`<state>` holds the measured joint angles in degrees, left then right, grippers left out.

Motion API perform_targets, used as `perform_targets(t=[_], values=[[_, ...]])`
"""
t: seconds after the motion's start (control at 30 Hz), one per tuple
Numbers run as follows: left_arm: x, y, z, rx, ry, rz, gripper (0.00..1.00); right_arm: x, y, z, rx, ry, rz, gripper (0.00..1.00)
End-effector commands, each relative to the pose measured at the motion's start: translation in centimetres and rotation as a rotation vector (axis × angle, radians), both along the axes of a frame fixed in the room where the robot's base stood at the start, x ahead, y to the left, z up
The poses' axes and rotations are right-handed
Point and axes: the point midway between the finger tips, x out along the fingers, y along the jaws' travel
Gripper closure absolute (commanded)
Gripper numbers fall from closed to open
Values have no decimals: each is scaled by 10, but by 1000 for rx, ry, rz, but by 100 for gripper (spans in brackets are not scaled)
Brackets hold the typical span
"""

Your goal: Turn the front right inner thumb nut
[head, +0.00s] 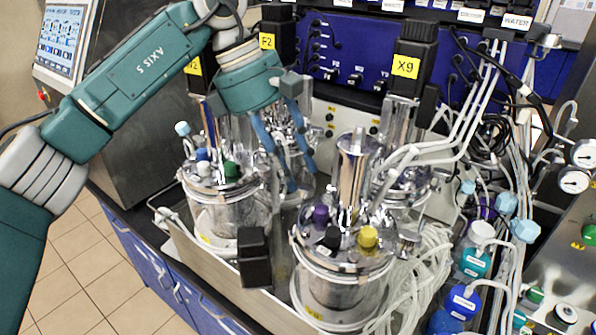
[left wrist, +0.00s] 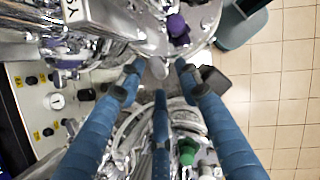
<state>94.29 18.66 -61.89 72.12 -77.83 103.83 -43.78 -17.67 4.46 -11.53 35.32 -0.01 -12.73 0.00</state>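The front right vessel (head: 345,292) is a steel-and-glass reactor. Its lid carries a purple cap (head: 320,214), a black cap (head: 332,237) and a yellow cap (head: 367,237). I cannot make out the inner thumb nut clearly among the shiny lid fittings. My left gripper (head: 301,178) has blue fingers pointing down, spread apart and empty, between the left vessel and the front right vessel. In the left wrist view the open fingers (left wrist: 157,67) point toward the front right lid, whose purple cap (left wrist: 177,27) shows beyond them. My right gripper is not in view.
The left vessel (head: 225,212) stands close by, with a green cap (head: 232,171). A black block (head: 254,258) stands at the front between the vessels. Tall steel columns and pale tubes (head: 425,260) crowd the right. Tiled floor (head: 95,265) is clear at left.

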Motion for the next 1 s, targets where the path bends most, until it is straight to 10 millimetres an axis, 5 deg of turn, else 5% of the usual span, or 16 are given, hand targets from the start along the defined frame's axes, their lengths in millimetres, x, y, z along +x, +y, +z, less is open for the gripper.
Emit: perform_targets(t=[0.2,0.53,0.73,1.0], values=[[-2,-9,-22,0,2,1,66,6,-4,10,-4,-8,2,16],[-2,-10,-27,-1,0,2,66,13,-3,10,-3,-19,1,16],[-3,-10,-27,0,2,1,100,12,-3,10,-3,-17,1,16],[-3,-9,-29,4,5,3,100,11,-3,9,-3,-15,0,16]])
